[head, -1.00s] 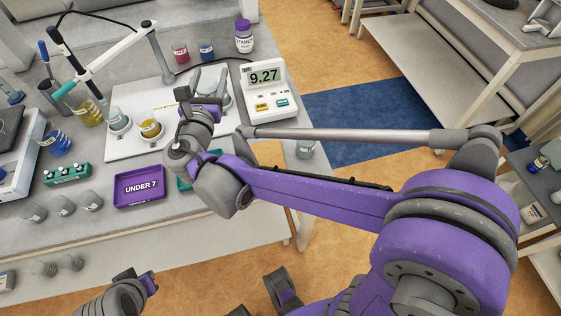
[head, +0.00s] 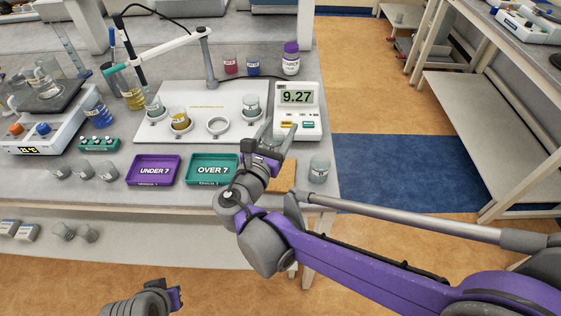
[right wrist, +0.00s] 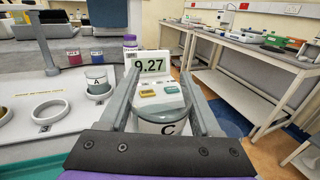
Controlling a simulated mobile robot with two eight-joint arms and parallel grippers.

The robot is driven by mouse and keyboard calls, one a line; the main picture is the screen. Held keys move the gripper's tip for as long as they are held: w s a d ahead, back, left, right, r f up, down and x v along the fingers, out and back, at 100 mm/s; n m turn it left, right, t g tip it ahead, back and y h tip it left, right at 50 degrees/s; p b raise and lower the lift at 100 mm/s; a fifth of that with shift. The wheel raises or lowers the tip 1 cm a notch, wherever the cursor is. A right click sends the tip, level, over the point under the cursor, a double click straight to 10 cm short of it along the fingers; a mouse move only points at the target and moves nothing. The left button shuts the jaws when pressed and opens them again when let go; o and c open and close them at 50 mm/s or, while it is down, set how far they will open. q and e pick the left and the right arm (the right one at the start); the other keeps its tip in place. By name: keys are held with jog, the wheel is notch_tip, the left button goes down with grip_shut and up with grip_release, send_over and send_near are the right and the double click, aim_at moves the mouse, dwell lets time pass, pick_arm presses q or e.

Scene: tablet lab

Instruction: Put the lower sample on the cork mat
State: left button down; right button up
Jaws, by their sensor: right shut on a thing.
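My right gripper (head: 276,136) is shut on a clear jar labelled C (right wrist: 165,132), held upright between its fingers in the right wrist view. In the head view the jar is mostly hidden by the gripper. The cork mat (head: 286,177) lies at the bench's front edge, right of the green tray and partly covered by my right gripper. A jar labelled A (right wrist: 97,84) stands in a ring of the white board (head: 192,98). The meter (head: 297,101) reads 9.27. My left gripper (head: 177,298) is low at the bottom of the head view, away from the bench; its jaws are unclear.
A purple UNDER 7 tray (head: 153,183) and a green OVER 7 tray (head: 212,182) lie left of the mat. A glass jar (head: 320,170) stands close to its right. One ring (head: 218,127) on the board is empty. A yellow sample (head: 180,119) sits in another ring.

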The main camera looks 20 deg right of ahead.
aim_at(276, 141)
notch_tip(276, 141, down, 3)
jog(key=shift+w, duration=0.1)
jog(key=shift+f+b, duration=0.6)
jog(key=shift+f, duration=1.45)
jog(key=shift+f, duration=0.2)
jog(key=o, duration=1.4)
jog(key=shift+r, duration=0.15)
jog(key=shift+s+a+r, duration=0.1)
jog(key=shift+s+a, duration=0.05)
jog(key=shift+s, duration=0.05)
jog(key=v, duration=1.1)
jog(key=shift+s+a, duration=0.15)
jog(key=shift+s, duration=0.15)
